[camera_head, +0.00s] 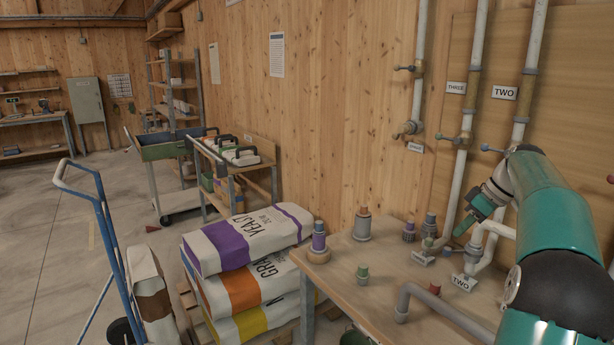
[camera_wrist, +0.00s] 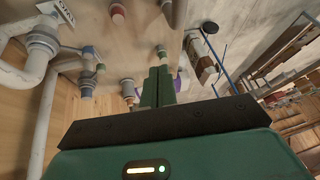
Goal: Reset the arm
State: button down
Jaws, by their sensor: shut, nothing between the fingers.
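My teal arm reaches in from the right in the head view. My gripper (camera_head: 459,232) hangs over the wooden workbench (camera_head: 335,268), pointing down and to the left. In the wrist view its two green fingers (camera_wrist: 157,86) are together with nothing between them. The fingertips appear close to small fittings on the bench in the head view. I cannot tell if they touch anything.
Pipe fittings (camera_head: 362,226) stand on the bench, with a grey bent pipe (camera_head: 440,312) at its front. Pipes with valves (camera_head: 463,138) run up the wall behind. Stacked feed sacks (camera_head: 250,240) and a blue hand truck (camera_head: 104,230) stand left. Open floor lies at far left.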

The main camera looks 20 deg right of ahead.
jog(key=s+a+r+m+h, duration=0.1)
jog(key=s+a+r, duration=0.1)
jog(key=a, duration=1.2)
jog(key=s+a+r+m+h, duration=0.1)
jog(key=s+a+h, duration=0.1)
jog(key=a, duration=1.2)
jog(key=s+a+f+m, duration=0.1)
jog(key=s+a+f, duration=0.4)
jog(key=s+a, duration=0.2)
jog(key=s+a+f+m+t, duration=0.1)
jog(key=s+a+f, duration=0.3)
jog(key=s+a, duration=0.3)
jog(key=s, duration=0.3)
jog(key=shift+a+f+m+h, duration=0.2)
jog(key=shift+f+m+h, duration=0.1)
jog(key=shift+f+m, duration=0.1)
